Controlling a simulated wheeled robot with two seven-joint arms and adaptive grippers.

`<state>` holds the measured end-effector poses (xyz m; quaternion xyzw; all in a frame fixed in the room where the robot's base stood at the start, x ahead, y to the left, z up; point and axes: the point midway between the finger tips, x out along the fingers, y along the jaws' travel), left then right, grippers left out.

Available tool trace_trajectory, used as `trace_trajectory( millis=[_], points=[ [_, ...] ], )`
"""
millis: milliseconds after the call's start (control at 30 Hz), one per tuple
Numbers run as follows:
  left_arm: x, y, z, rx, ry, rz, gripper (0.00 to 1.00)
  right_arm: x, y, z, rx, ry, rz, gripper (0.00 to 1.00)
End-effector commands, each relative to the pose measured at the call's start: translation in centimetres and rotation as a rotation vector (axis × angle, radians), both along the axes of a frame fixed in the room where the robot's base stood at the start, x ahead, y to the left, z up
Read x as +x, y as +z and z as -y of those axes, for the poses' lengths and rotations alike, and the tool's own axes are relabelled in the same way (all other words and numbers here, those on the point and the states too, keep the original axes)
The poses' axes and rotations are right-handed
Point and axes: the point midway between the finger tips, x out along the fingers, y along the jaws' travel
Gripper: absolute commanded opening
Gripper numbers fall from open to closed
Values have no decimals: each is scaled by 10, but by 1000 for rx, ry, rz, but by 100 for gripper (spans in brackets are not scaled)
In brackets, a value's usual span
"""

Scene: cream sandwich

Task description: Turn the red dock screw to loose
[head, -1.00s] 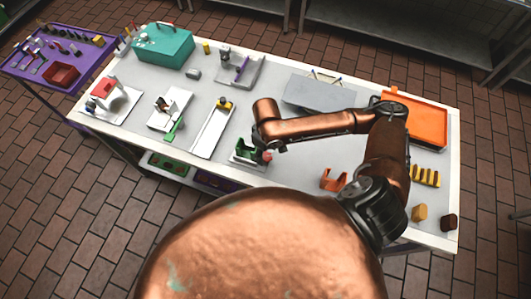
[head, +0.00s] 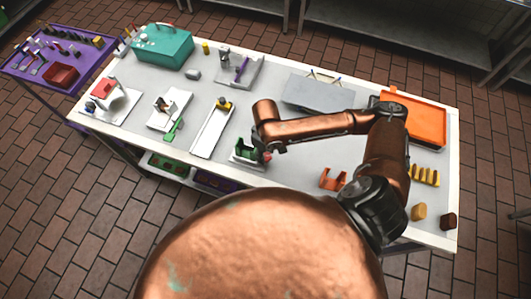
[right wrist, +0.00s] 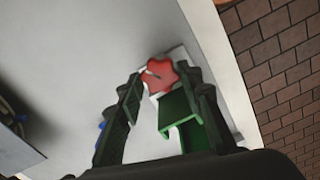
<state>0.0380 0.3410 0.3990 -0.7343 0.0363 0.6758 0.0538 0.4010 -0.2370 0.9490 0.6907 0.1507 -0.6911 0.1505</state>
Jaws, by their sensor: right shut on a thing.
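The red dock screw (right wrist: 160,75) is a lobed red knob with a dark slot-like mark on its face, in the right wrist view. In the head view the red screw (head: 267,156) shows small at the right side of the green dock (head: 246,148). The green dock (right wrist: 184,120) stands on a white base, partly behind a finger in the right wrist view. My right gripper (right wrist: 161,79) is shut on the red screw, with one fingertip at each side of it. In the head view my arm hides most of the right gripper (head: 265,148). My left gripper is not in view.
A white channel tray (head: 211,130) lies left of the dock. An orange holder (head: 333,178) stands to its right, and a grey plate (head: 320,93) lies behind my arm. An orange tray (head: 428,122) is at the far right. Bare table lies between the dock and the orange holder.

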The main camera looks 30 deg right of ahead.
Motion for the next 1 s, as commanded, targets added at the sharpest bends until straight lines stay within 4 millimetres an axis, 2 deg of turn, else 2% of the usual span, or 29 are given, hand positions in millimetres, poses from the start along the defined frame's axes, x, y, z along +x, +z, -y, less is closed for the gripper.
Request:
trace_trajectory(
  millis=[167,367,700,1000],
  points=[
    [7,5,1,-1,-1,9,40,0,1,1,-2,18,0,9],
    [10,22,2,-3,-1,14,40,-1,3,0,-2,105,-2,9],
    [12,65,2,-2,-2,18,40,-1,5,0,-1,379,-4,9],
    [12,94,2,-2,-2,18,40,-1,3,0,0,615,-4,9]
  ],
)
